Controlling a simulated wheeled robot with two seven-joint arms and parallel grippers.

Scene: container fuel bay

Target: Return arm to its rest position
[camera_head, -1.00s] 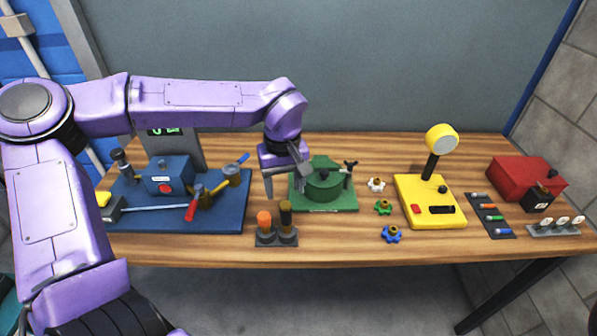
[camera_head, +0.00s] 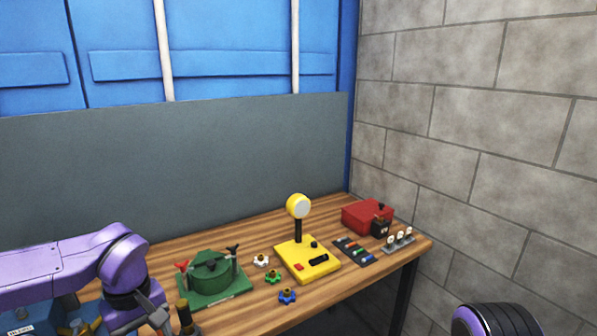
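My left arm, purple, comes in at the lower left. Its gripper (camera_head: 155,319) points down at the bottom edge, in front of and left of the green fixture (camera_head: 212,279). The fingers are partly cut off by the frame, so I cannot tell whether they are open or shut. A dark cylinder with a brass-coloured top (camera_head: 186,314) shows just right of the gripper. A rounded black and purple part of my own body (camera_head: 497,319) shows at the lower right. My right gripper is not in view.
The wooden table (camera_head: 225,312) holds a yellow base with a round-headed post (camera_head: 308,259), white, green and blue knobs (camera_head: 287,296), a dark strip of coloured pieces (camera_head: 353,251) and a red box (camera_head: 367,216). A grey panel stands behind. A block wall (camera_head: 470,130) is at right.

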